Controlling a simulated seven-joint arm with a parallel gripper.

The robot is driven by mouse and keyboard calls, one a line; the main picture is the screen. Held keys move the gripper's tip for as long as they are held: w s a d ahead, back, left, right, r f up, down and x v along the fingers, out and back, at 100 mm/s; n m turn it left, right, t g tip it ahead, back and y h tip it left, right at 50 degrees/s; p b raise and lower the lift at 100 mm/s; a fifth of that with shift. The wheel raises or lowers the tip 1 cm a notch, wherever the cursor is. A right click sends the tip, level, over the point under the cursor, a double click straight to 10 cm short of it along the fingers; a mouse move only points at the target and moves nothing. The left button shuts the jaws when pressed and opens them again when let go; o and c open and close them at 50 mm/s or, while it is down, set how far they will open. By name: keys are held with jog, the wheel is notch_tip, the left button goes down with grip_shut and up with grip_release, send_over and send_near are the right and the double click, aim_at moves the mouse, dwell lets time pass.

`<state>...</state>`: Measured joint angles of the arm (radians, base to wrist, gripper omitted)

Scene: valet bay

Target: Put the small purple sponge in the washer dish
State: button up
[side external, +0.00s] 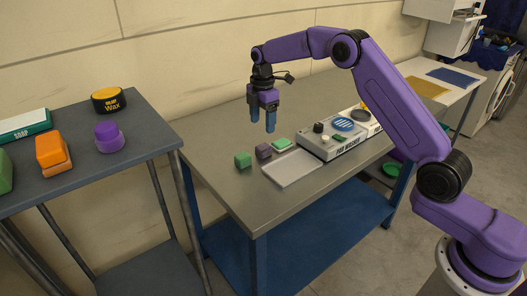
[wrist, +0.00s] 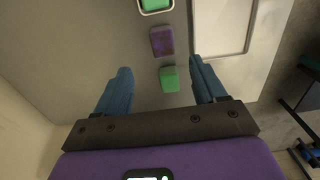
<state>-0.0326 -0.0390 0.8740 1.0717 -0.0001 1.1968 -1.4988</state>
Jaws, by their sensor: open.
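The small purple sponge (side external: 263,151) lies on the grey bench, between a green block (side external: 243,160) and a small light-rimmed dish with something green in it (side external: 281,145). In the wrist view the purple sponge (wrist: 162,40) lies beyond the green block (wrist: 169,78). The pad washer (side external: 340,140) stands to the right, with a blue ribbed disc (side external: 343,124) on top. A shallow pale tray (side external: 292,168) lies in front of it. I cannot tell for certain which of these is the washer dish. My gripper (side external: 262,129) is open and empty, above the bench behind the sponge.
A side table at left holds a wax tin (side external: 108,100), a purple round pad (side external: 108,137), an orange block (side external: 52,152) and a green-and-white box (side external: 24,125). The bench front left is clear.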

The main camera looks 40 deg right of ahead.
send_over(264, 146)
notch_tip(264, 146, down, 4)
jog(key=shift+w+a+f, duration=0.1)
jog(key=shift+w+a, duration=0.05)
jog(key=shift+s+f, duration=0.2)
jog(key=shift+f, duration=2.45)
jog(key=c, duration=1.2)
